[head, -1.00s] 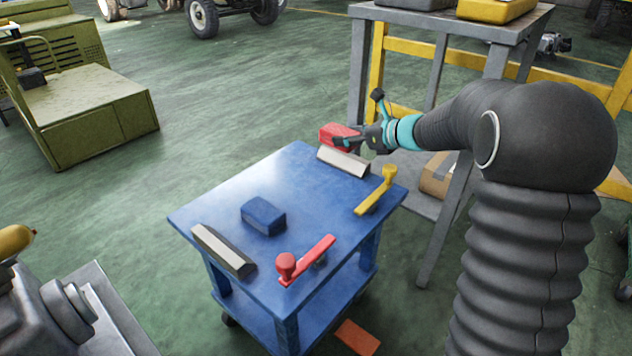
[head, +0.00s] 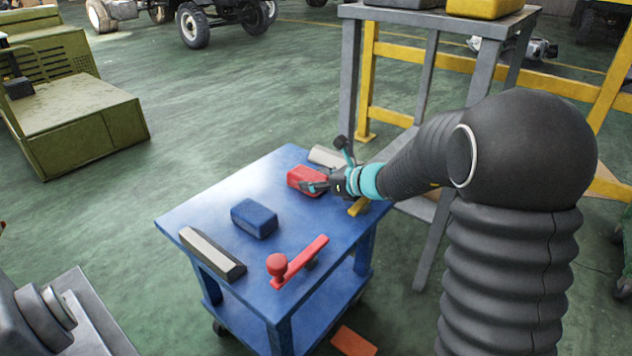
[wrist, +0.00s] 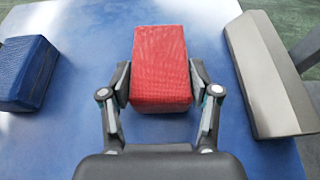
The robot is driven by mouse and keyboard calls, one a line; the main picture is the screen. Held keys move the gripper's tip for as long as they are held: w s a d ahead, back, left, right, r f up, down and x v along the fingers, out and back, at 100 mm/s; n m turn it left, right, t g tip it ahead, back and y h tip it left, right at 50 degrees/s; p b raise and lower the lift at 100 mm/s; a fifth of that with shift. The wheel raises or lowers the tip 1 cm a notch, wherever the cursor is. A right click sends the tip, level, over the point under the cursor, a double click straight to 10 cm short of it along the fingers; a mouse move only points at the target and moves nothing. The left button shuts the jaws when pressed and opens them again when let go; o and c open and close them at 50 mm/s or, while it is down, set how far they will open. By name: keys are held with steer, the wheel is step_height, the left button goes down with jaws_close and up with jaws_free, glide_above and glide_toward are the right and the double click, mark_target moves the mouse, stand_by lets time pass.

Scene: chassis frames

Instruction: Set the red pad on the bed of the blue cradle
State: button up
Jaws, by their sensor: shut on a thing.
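The red pad (head: 305,180) is a small block held between the fingers of my gripper (head: 318,186). In the wrist view the red pad (wrist: 160,68) sits between both fingers of my gripper (wrist: 160,92), over the blue top. The blue cradle (head: 290,160) is a cart-like table with a flat blue bed and a grey bevelled bar near each end. The pad is between the far bar and a blue block. I cannot tell whether the pad touches the bed.
The blue block (head: 254,218) lies on the bed, left of the pad. The near grey bar (head: 212,253) and far grey bar (head: 327,156) flank it. A red handled clamp (head: 298,262) and a partly hidden yellow one (head: 358,207) lie along the right edge. A grey table (head: 440,18) stands behind.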

steer(key=o, duration=1.2)
steer(key=shift+c, duration=0.2)
